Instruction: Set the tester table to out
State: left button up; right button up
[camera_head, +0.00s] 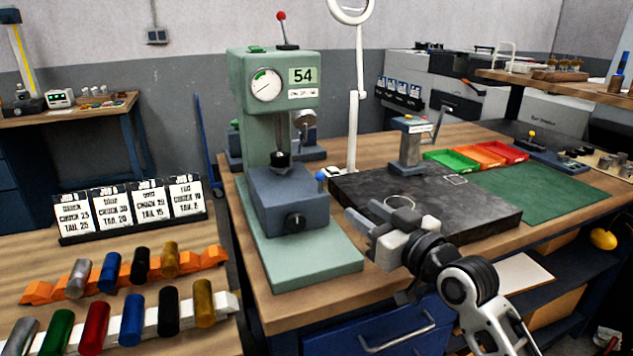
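The green tester (284,90) stands on a light green base plate at the left end of the wooden bench, with a round dial, a "54" label and a red-tipped lever on top. Its blue-grey table block (290,195) sits on the base below the dark spindle. The block has a black knob on its front, and a blue ball handle (321,174) shows at its right side. My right gripper (366,222) is to the right of the block, apart from it, over the front left of the dark slab. Whether its fingers are parted is unclear. My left gripper is out of view.
The dark stone slab (470,207) lies right of the tester, with a small stand on it and a white lamp post (353,120) behind. Coloured trays (480,154) and a green mat are farther right. Cards and several coloured cylinders on racks fill the left bench.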

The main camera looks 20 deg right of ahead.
aim_at(321, 183)
jog(key=w, duration=0.5)
jog(key=w+a+p, duration=0.1)
jog(key=w, duration=0.4)
jog(key=w+a, duration=0.1)
jog(key=w, duration=0.4)
jog(key=shift+a+p, duration=0.15)
jog(key=shift+p, duration=0.25)
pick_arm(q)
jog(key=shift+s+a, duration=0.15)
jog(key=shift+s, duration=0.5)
